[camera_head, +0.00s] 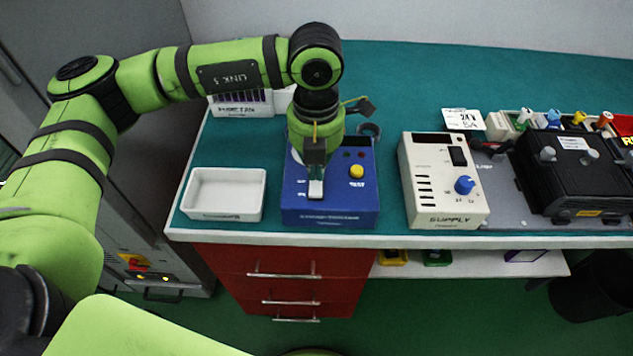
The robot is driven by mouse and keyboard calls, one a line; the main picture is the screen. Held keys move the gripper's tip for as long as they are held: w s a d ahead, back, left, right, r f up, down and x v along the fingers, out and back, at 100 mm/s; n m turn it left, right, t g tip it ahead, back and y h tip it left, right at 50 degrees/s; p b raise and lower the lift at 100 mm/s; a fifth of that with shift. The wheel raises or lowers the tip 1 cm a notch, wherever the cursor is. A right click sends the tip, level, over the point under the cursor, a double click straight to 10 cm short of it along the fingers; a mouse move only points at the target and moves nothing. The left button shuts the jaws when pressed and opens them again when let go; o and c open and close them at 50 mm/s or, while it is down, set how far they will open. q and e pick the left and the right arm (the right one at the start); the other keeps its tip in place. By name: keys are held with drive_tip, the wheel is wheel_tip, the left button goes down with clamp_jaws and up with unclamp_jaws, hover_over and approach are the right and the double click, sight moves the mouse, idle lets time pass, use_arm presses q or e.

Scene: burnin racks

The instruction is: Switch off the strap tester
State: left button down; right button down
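The strap tester is most likely the blue box (358,206) near the front edge of the bench, marked TEST beside a yellow button (356,171). Small dark and red round parts sit above that button. My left gripper (316,188) comes down over the left half of the box, with its pale tip at or just above the box's top face. I cannot tell whether it touches. Only one finger shows clearly, so its opening cannot be read. The gripper and wrist hide the left part of the top face, including any switch there. My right gripper is not in view.
An empty white tray (227,211) stands left of the box. A cream SUPPLY unit (424,207) with a blue knob stands to the right, then a black device (570,180) on a grey plate. The green bench top (400,75) is clear behind. Red drawers (280,262) are below.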

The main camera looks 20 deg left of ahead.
use_arm(q)
drive_tip(key=shift+r+p, duration=1.2)
drive_tip(key=shift+r, duration=1.9)
